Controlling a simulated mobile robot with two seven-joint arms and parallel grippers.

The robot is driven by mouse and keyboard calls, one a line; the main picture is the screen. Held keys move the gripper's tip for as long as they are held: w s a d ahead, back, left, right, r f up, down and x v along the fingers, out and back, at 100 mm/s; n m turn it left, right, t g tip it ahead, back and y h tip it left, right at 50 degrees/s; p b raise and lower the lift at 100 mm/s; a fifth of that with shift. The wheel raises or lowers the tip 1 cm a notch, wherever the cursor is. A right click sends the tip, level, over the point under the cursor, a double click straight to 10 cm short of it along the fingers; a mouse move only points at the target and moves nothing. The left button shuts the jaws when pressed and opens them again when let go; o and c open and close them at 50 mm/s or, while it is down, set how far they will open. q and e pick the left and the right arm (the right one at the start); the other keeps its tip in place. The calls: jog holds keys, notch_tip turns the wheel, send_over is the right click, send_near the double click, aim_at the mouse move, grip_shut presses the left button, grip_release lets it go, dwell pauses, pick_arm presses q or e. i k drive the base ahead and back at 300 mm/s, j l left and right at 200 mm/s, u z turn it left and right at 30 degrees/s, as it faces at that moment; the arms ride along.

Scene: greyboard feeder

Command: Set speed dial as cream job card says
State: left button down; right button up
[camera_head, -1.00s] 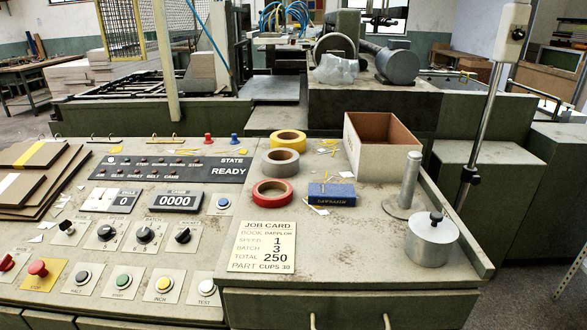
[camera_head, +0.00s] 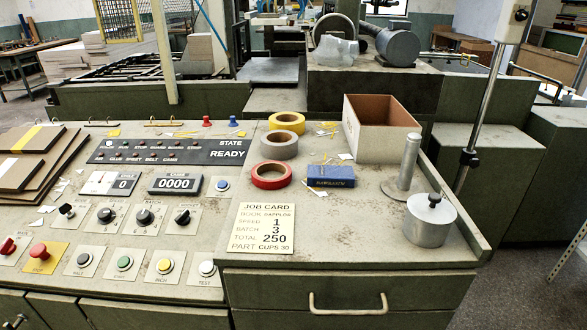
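The cream job card (camera_head: 262,228) lies flat on the console's right part and reads speed 1, batch 3, total 250. A black round dial (camera_head: 106,215) on a pale plate sits at the left of the console's dial row; its label and pointer setting are too small to read surely. A similar dial (camera_head: 144,216), labelled batch, is just right of it. Neither of my grippers shows in the head view.
A red stop button (camera_head: 39,250) and several push buttons line the console front. Tape rolls (camera_head: 271,174), a blue box (camera_head: 331,176), an open carton (camera_head: 379,128) and a lidded metal pot (camera_head: 430,219) stand right and behind. Brown boards (camera_head: 29,170) lie at left.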

aim_at(105, 215)
jog(key=u, duration=1.35)
